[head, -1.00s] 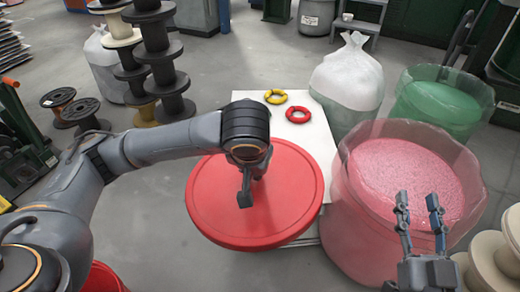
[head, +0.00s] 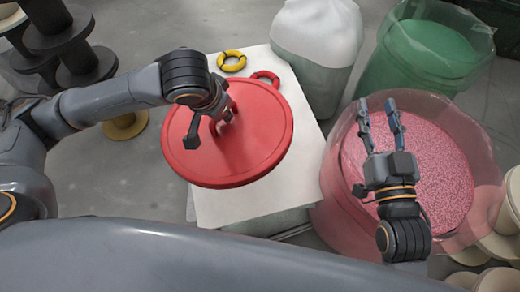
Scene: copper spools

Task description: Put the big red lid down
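The big red lid (head: 255,130) is a wide round disc in the head view, left of centre. It overlaps the white board (head: 302,120) and sticks out past the board's left edge. I cannot tell whether it touches the board. My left gripper (head: 209,130) is over the lid's upper face and appears shut on it; the exact grip is partly hidden by the gripper. My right gripper (head: 377,106) is open and empty, above the pink-filled clear bin (head: 333,190).
A yellow ring (head: 232,52) and a red ring (head: 266,75) lie at the board's far edge, the red one partly hidden by the lid. A white bag (head: 318,28) and a green bin (head: 375,75) stand behind. Dark spools (head: 60,40) stack at left; pale spools (head: 470,255) stand right.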

